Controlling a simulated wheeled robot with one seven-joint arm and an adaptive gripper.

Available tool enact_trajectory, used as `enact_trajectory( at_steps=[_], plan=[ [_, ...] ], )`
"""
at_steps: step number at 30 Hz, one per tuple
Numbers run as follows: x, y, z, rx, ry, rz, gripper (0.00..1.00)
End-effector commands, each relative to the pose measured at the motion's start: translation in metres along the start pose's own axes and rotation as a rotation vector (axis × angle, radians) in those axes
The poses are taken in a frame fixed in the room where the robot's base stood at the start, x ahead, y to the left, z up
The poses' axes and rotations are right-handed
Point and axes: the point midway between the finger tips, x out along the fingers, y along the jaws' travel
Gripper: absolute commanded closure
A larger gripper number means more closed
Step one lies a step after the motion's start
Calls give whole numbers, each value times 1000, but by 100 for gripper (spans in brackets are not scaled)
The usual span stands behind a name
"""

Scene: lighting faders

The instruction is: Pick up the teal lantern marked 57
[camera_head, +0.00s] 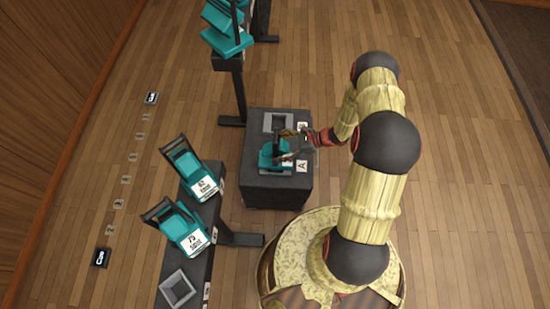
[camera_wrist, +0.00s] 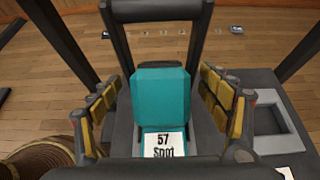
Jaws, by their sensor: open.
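The teal lantern marked 57 (camera_wrist: 160,100) is upright in the wrist view, with a white label reading "57 Spot" and a dark handle frame. In the head view the lantern (camera_head: 267,153) stands on a dark block marked A, partly covered by my gripper. My gripper (camera_head: 293,145) is open at the lantern. In the wrist view my gripper's yellow-padded fingers (camera_wrist: 160,110) are on both sides of the lantern, with a visible gap at each side. Whether either finger touches it lower down is hidden.
The dark block (camera_head: 270,190) has an empty grey socket (camera_head: 277,122) behind the lantern. Two teal lanterns, one marked 62 or similar (camera_head: 197,178) and one marked 75 (camera_head: 183,232), stand on a dark rail at left beside an empty socket (camera_head: 177,288). More teal lanterns (camera_head: 227,35) are at the top.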

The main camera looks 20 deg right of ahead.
Motion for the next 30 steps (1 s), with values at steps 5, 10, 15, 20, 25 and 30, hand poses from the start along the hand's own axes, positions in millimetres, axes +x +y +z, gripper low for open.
enact_trajectory(
  at_steps=[5, 10, 15, 20, 25, 30],
  plan=[
    [14, 0, -3, -1, 0, 2, 23],
    [38, 0, -10, -1, 0, 4, 23],
    [56, -1, -8, -1, 1, 1, 23],
    [56, -2, -7, -1, 1, 0, 23],
    [56, -1, -7, -1, 1, 0, 30],
    [56, -1, -7, -1, 1, 0, 39]
  ],
)
